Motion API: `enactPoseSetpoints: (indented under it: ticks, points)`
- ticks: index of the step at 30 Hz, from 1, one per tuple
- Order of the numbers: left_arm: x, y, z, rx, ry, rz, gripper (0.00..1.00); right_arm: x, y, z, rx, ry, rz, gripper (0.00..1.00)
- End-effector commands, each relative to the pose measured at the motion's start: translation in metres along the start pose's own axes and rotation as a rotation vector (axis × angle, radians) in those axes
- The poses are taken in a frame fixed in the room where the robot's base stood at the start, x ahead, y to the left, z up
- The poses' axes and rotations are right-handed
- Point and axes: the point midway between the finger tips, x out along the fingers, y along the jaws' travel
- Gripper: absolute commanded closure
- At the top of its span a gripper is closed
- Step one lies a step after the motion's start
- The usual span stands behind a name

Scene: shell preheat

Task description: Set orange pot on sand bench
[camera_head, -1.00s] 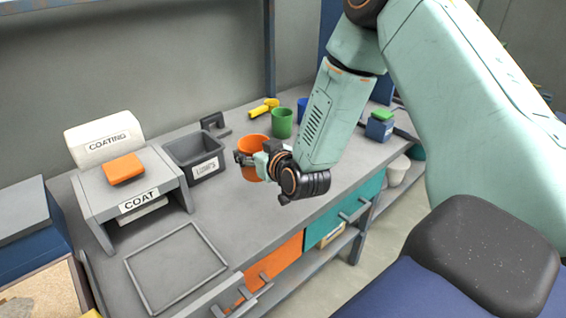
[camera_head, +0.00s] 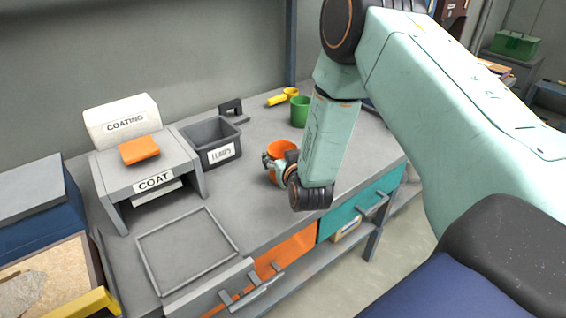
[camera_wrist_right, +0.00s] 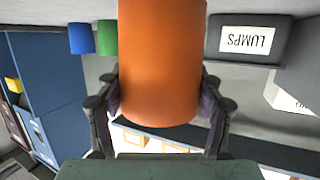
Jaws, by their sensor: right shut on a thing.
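The orange pot (camera_head: 283,147) is at my right gripper (camera_head: 270,164), over the middle of the grey workbench. It is partly hidden by the gripper and wrist. In the right wrist view the orange pot (camera_wrist_right: 160,55) fills the space between the fingers of my right gripper (camera_wrist_right: 160,105), which are shut on its sides. I cannot tell whether its base touches the bench. A sand-coloured surface (camera_head: 45,272), likely the sand bench, shows at the lower left with a blue side behind it. My left gripper is not in view.
Left of the pot stand a dark LUMPS bin (camera_head: 204,158) and a COAT stand (camera_head: 115,170) with an orange block (camera_head: 139,150). An empty framed area (camera_head: 187,250) lies in front. A green cup (camera_head: 300,112) stands behind the pot. A yellow bar (camera_head: 85,303) is at bottom left.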

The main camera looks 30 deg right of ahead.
Motion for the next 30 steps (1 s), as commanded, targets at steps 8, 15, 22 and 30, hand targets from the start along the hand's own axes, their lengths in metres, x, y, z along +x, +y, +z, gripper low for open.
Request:
enactPoseSetpoints:
  ticks: [8,15,22,30]
  points:
    - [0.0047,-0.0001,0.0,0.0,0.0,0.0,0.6,0.0051,-0.0002,0.0153,0.001,0.002,-0.001,0.72]
    - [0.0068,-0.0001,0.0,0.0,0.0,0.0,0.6,0.0059,-0.0002,0.0187,0.0,0.001,-0.001,0.31]
    - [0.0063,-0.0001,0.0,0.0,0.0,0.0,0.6,0.0057,-0.0003,0.0182,0.0,0.001,-0.001,0.12]
    - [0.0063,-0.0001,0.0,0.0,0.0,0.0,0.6,0.0057,-0.0002,0.0182,0.0,0.001,-0.001,0.1]
